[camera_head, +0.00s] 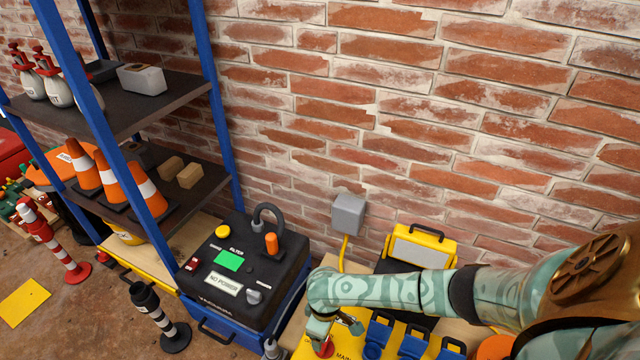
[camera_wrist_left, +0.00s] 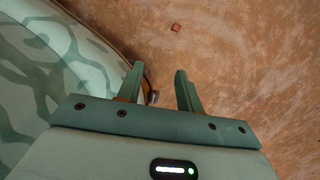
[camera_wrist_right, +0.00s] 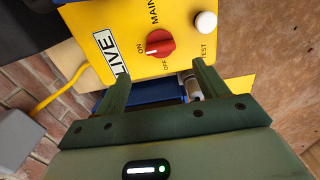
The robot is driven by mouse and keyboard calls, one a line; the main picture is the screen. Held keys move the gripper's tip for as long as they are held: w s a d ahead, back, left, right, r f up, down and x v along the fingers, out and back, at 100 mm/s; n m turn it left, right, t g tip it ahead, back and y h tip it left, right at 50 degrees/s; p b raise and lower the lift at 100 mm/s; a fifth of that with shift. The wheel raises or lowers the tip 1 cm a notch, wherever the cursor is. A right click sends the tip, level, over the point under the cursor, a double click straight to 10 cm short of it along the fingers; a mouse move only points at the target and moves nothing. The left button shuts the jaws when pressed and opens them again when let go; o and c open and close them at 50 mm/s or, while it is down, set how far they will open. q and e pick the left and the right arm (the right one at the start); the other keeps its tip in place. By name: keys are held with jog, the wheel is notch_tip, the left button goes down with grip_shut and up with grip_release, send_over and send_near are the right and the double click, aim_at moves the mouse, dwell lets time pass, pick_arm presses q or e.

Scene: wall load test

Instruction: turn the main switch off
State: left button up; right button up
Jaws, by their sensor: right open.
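The main switch is a red knob (camera_wrist_right: 160,43) on a yellow panel (camera_wrist_right: 185,55), with ON, OFF and MAIN printed around it. Its handle appears to point towards ON, and a plate beside it reads LIVE (camera_wrist_right: 105,42). In the head view the red knob (camera_head: 325,347) shows at the bottom edge, partly hidden by my right gripper (camera_head: 335,325). In the right wrist view my right gripper (camera_wrist_right: 160,76) is open and empty, with the knob ahead between its fingers, apart from them. My left gripper (camera_wrist_left: 159,75) is open and empty above the brown floor.
A white TEST button (camera_wrist_right: 205,21) sits beside the knob. A black unit (camera_head: 255,265) with a NO POWER display stands left of the panel. Blue breakers (camera_head: 412,345) are right of the knob. A blue-framed shelf (camera_head: 150,105) with cones stands left, against a brick wall.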

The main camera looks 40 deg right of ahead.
aim_at(324, 347)
notch_tip(324, 347, down, 4)
jog(key=shift+s+r+b, duration=0.1)
jog(key=shift+b, duration=1.05)
notch_tip(324, 347, down, 3)
jog(key=shift+r+b, duration=0.1)
jog(key=shift+b, duration=0.95)
notch_tip(324, 347, down, 2)
jog(key=shift+f+b, duration=0.25)
jog(key=shift+b, duration=0.65)
jog(key=shift+f, duration=0.1)
pick_arm(q)
jog(key=w+d+r+t, duration=0.1)
jog(key=w+r, duration=0.4)
jog(key=w, duration=0.4)
jog(key=w+r+m+t, duration=0.1)
jog(key=w+r+t, duration=0.1)
jog(key=w+r, duration=0.4)
jog(key=w, duration=0.3)
jog(key=shift+w+d+y, duration=0.4)
pick_arm(e)
jog(key=shift+c, duration=0.3)
jog(key=c, duration=0.9)
